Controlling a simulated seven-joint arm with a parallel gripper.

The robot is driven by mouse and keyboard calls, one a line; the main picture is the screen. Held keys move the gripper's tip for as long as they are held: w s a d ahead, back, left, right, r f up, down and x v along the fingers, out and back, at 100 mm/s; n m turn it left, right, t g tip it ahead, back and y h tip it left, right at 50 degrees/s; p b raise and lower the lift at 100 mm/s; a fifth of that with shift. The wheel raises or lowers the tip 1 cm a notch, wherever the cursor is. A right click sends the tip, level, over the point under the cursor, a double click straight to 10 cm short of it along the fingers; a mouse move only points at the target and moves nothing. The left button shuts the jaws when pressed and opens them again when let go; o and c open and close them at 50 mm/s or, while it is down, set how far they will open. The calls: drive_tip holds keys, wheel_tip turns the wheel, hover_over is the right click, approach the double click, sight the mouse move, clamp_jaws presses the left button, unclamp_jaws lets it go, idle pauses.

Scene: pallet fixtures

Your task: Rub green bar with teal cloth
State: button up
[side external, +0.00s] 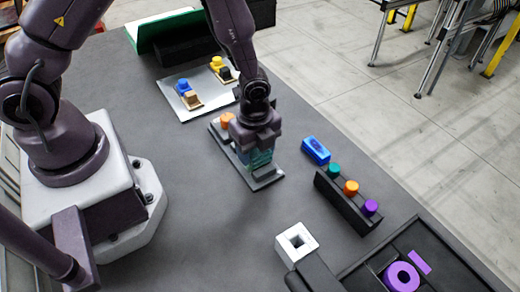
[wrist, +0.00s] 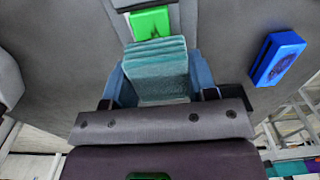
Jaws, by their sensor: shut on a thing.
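My gripper (side external: 258,152) points down over a grey fixture plate (side external: 266,182) in the middle of the table. It is shut on the folded teal cloth (side external: 260,163). In the wrist view the cloth (wrist: 157,70) sits between the blue fingers of my gripper (wrist: 160,88). The green bar (wrist: 150,22) shows just beyond the cloth in the wrist view, on a pale strip of the fixture. The cloth's near layers hide part of what lies under it, and I cannot tell whether it touches the bar. In the side view my gripper and the cloth hide the bar.
An orange knob (side external: 227,119) stands on the plate's far end. A blue block (side external: 316,150) lies to the right, near a dark rack (side external: 345,205) with teal, orange and purple pegs. A white square socket (side external: 296,243) and a dark tray (side external: 433,240) stand in front. A light plate (side external: 190,104) with blocks lies behind.

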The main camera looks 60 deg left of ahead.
drive_tip(key=a, duration=0.5)
drive_tip(key=shift+d, duration=3.45)
drive_tip(key=shift+d+r, duration=0.1)
drive_tip(key=shift+d, duration=0.15)
drive_tip(key=shift+a+r, duration=0.1)
drive_tip(key=shift+r, duration=3.95)
